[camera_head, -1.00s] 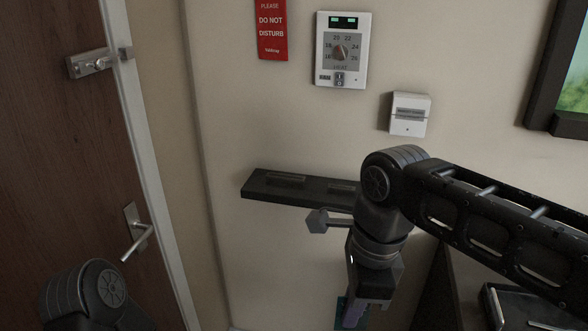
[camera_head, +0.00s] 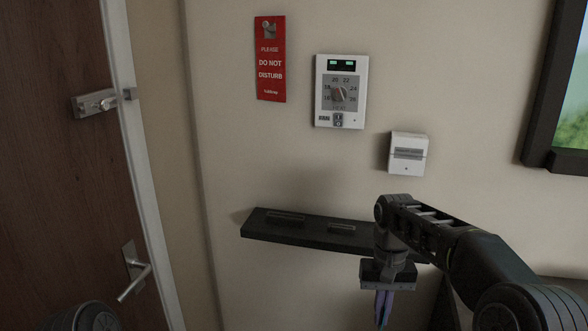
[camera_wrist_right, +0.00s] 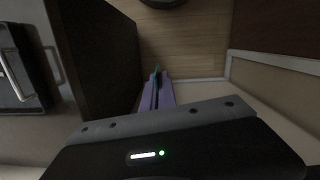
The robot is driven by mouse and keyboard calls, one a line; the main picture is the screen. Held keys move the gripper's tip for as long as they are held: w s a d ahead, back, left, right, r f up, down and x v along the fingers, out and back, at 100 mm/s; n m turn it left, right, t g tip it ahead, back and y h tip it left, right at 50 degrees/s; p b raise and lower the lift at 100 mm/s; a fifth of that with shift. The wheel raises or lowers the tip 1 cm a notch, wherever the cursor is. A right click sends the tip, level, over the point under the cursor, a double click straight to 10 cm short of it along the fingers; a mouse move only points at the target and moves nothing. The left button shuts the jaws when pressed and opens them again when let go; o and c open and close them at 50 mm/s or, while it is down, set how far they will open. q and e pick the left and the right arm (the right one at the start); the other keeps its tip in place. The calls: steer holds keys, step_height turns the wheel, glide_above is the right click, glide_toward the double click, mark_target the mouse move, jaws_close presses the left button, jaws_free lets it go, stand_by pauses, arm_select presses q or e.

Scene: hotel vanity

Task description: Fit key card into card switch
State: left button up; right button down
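The card switch (camera_head: 407,154) is a small white box with a grey slot band, on the wall below and right of the thermostat. My right gripper (camera_head: 383,314) points down, below and slightly left of the switch and apart from it. Its purple fingers are close together. In the right wrist view, a thin teal key card edge (camera_wrist_right: 157,73) shows at the tips of the fingers (camera_wrist_right: 157,93), so the gripper looks shut on the card. Most of the card is hidden by the fingers. My left gripper is out of view; only part of that arm shows at bottom left.
A dark wall shelf (camera_head: 290,228) lies just left of and behind my right wrist. The thermostat (camera_head: 341,91) and red door sign (camera_head: 271,60) hang above it. A framed picture (camera_head: 548,110) is at right, a wooden door (camera_head: 50,180) at left. The wall around the switch is clear.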

steer(key=shift+w+d+f+n, duration=0.35)
steer(key=shift+d+f+n, duration=0.05)
steer(key=shift+f+n, duration=0.1)
steer(key=shift+r, duration=0.1)
steer(key=s+f, duration=0.4)
steer(key=f, duration=0.6)
steer(key=s+f, duration=0.4)
steer(key=f, duration=0.6)
